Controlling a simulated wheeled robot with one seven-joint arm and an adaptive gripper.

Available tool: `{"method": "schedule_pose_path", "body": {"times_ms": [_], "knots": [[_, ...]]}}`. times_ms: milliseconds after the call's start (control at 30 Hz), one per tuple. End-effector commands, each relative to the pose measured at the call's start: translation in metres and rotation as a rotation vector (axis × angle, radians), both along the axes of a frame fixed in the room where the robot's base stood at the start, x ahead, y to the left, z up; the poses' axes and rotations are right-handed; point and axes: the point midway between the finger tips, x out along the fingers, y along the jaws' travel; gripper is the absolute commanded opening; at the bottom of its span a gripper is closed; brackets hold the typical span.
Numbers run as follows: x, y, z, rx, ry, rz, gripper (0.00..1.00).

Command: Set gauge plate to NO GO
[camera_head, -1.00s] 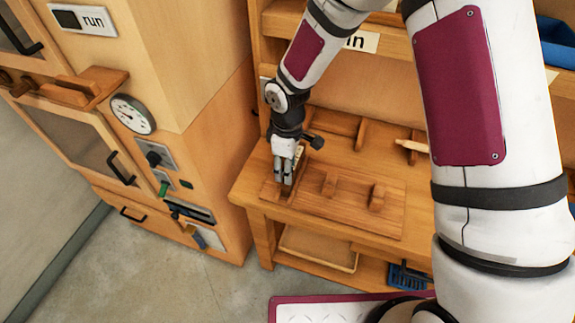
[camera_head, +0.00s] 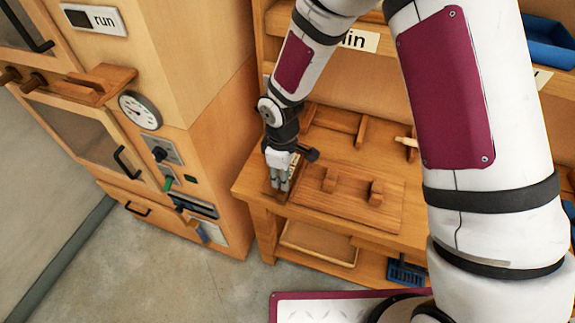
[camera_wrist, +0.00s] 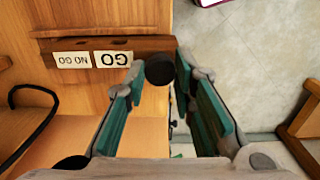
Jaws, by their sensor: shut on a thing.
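The gauge plate (camera_wrist: 150,44) is a brown wooden strip with two white labels. They appear upside down in the wrist view: NO GO (camera_wrist: 73,60) on the left and GO (camera_wrist: 113,58) beside it. A black round knob (camera_wrist: 158,70) is at the strip's right end, closer to the GO label. My gripper (camera_wrist: 160,78) is shut on this knob, with one finger on either side. In the head view my gripper (camera_head: 279,186) points down at the left end of the workbench. It hides most of the knob and plate there.
A wooden board with two upright pegs (camera_head: 330,180) lies right of my gripper on the workbench (camera_head: 245,188). A cabinet with a dial (camera_head: 140,110), switches and black handles stands to the left. Floor is clear in front.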

Motion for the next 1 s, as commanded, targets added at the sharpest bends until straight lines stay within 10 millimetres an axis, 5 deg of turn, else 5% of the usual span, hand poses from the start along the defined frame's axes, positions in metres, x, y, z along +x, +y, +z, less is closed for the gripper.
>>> {"method": "schedule_pose_path", "body": {"times_ms": [300, 333, 400, 767, 1000], "knots": [[-0.007, 0.003, 0.0, 0.0, 0.008, 0.0, 0.0], [-0.007, 0.003, 0.0, 0.0, 0.008, 0.0, 0.3], [-0.007, 0.002, 0.0, 0.0, 0.008, 0.0, 0.44], [-0.004, 0.002, 0.003, 0.0, 0.003, -0.002, 0.44], [-0.003, 0.002, 0.038, 0.002, -0.001, -0.004, 0.44]]}}
